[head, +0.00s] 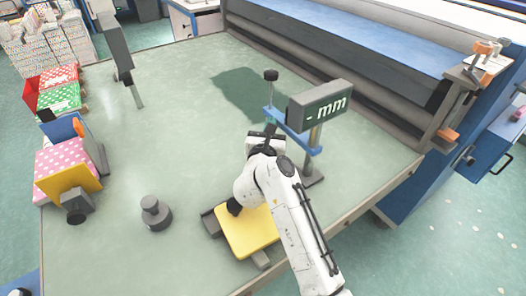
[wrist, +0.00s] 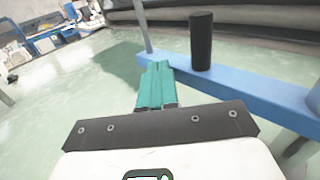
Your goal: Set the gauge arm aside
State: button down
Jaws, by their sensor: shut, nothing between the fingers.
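The gauge arm is a blue bar (head: 314,150) with a dark display box (head: 320,105) reading "- mm" and a dark knob (head: 271,75) on a thin post at its far end. In the wrist view the blue bar (wrist: 245,88) runs across the right side, with an upright black cylindrical handle (wrist: 201,42) on it. My gripper (wrist: 156,82) has its teal fingers shut and empty, just left of the handle and close to the bar. Contact with the bar cannot be told. In the head view my gripper (head: 268,132) is beside the bar, its fingertips hard to make out.
A yellow pad (head: 246,232) on a dark fixture lies under my arm. A grey knobbed weight (head: 155,212) stands left of it. Dotted boxes (head: 66,172) and clamps line the left table edge. A machine with rollers (head: 330,75) borders the back.

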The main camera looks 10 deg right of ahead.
jog(key=b+v, duration=0.1)
jog(key=v, duration=0.9)
jog(key=shift+s+a, duration=0.15)
jog(key=shift+s, duration=0.15)
